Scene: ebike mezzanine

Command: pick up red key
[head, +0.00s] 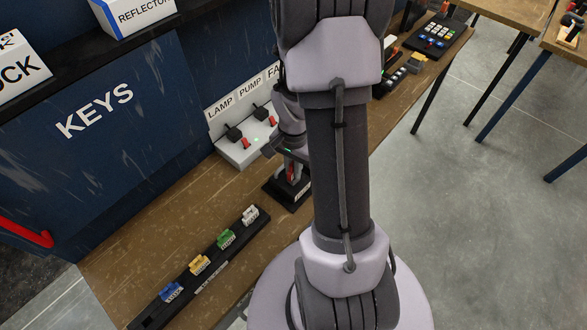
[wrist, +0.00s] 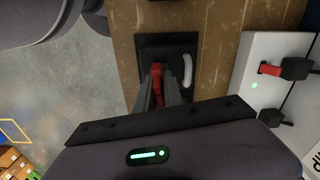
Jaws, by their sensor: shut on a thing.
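The red key (wrist: 157,78) stands between the fingertips of my gripper (wrist: 158,90) in the wrist view. In the head view a strip of the red key (head: 291,172) shows between the fingers of my gripper (head: 292,165). My gripper is shut on it. They are over a black base (head: 283,194) on the wooden bench, which also shows in the wrist view (wrist: 150,48). A light curved handle lies on the base beside the key. Whether the key touches the base is hidden.
A grey switch panel (head: 232,152) with LAMP and PUMP labels stands close behind the base. A black rack (head: 236,243) with blue, yellow, green and white blocks lies at the front left. A blue KEYS panel (head: 150,120) rises behind the bench. Floor is open at right.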

